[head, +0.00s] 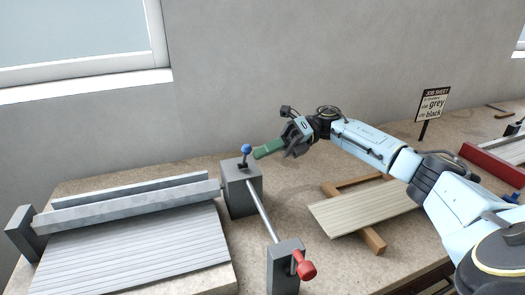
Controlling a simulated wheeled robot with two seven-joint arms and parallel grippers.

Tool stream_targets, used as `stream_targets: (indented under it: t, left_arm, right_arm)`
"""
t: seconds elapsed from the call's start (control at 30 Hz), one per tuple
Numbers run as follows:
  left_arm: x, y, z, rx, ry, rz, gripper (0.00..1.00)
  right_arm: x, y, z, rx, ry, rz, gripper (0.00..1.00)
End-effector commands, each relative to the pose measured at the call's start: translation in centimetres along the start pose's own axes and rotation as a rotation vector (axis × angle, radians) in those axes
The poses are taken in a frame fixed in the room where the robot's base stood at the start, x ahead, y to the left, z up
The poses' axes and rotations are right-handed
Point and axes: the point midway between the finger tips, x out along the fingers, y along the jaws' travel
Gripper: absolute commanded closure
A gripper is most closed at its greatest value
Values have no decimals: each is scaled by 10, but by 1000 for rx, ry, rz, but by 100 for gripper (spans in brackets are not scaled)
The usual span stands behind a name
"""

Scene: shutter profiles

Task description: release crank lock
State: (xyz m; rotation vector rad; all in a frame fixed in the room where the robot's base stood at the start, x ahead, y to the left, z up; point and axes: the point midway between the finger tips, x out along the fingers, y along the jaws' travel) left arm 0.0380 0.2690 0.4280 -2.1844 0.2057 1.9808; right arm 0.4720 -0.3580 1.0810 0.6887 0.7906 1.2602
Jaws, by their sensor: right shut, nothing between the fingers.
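A blue-knobbed lever (246,150), likely the crank lock, stands on top of a dark grey block (240,188) at the right end of the roller. A metal shaft (263,214) runs from this block towards a second grey block (285,266) with a red crank handle (304,267). My right gripper (258,153) reaches in from the right, its green fingers shut and empty, with the tips just right of the blue knob. I cannot tell whether they touch the lever. My left gripper is not in view.
A grey ribbed shutter curtain (135,252) lies at the left below a long metal bar (130,208). At the right, a pale slatted panel (365,207) rests on wooden bars. A job sheet sign (433,104) and a red block (492,165) stand farther right.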

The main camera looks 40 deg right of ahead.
Motion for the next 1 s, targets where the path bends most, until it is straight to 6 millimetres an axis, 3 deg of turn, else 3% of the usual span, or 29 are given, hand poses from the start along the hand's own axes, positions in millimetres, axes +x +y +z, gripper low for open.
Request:
stream_targets:
  t: [0.33, 0.7, 1.0]
  left_arm:
    - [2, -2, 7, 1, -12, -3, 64]
    - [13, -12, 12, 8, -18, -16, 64]
    - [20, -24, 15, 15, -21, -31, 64]
  right_arm:
    - [-9, -1, 0, -1, -1, -1, 100]
    - [-81, -1, 0, -1, -5, -1, 100]
    - [-120, -1, 1, -2, -3, -2, 100]
